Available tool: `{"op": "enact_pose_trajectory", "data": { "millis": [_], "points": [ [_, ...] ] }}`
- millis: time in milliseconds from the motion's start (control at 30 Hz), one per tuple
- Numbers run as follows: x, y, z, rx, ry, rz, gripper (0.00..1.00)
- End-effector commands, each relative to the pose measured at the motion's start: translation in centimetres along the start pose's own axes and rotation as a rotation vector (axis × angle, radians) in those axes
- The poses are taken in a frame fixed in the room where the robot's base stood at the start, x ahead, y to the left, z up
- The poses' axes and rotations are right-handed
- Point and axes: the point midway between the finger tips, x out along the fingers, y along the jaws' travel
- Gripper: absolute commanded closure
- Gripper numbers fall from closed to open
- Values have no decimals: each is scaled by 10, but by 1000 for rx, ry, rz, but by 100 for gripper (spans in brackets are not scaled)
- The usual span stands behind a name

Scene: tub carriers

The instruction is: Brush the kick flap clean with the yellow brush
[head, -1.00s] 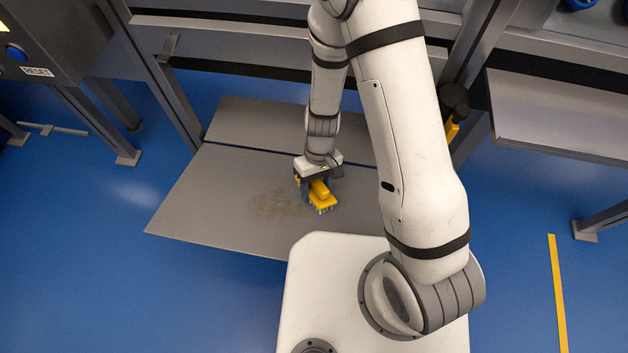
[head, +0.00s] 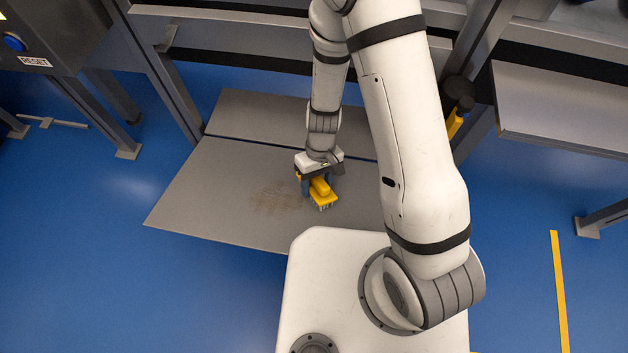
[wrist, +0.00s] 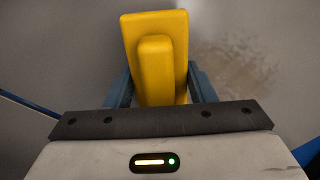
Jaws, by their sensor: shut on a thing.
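My gripper (head: 318,183) is shut on the yellow brush (head: 322,193), with its bristles pointing down. The brush is over the kick flap (head: 210,205), a grey flat panel on the floor; I cannot tell whether the bristles touch it. A brownish dirt patch (head: 276,198) lies on the flap just left of the brush. In the wrist view the brush (wrist: 155,60) sits between the blue fingers, and the dirt patch (wrist: 238,68) shows to its right.
A second grey panel (head: 260,120) lies behind the flap. Grey frame posts (head: 165,85) stand at left, with a RESET box (head: 40,40). A grey shelf (head: 560,105) is at right. Blue floor is open left of the flap.

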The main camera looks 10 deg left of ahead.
Motion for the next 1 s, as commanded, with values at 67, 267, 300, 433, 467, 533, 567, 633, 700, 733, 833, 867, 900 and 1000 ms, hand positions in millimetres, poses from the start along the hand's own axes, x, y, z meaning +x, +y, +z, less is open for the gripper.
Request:
{"op": "enact_pose_trajectory", "data": {
  "millis": [67,267,300,433,467,533,567,633,700,733,833,867,900,1000],
  "points": [
    [3,0,0,0,0,0,68],
    [6,0,0,0,0,0,68],
    [7,0,0,0,0,0,68],
    [10,0,0,0,1,0,68],
    [10,0,0,0,1,0,68],
    [12,0,0,0,1,0,68],
    [12,1,0,0,1,0,68],
    [14,1,0,1,1,0,68],
    [15,1,0,1,1,0,68],
    [16,1,0,1,1,0,68],
    [15,0,0,1,1,0,68],
    [15,0,0,1,1,0,68],
    [15,0,-1,1,1,0,68],
    [15,-4,-4,0,1,0,68]
  ]
}}
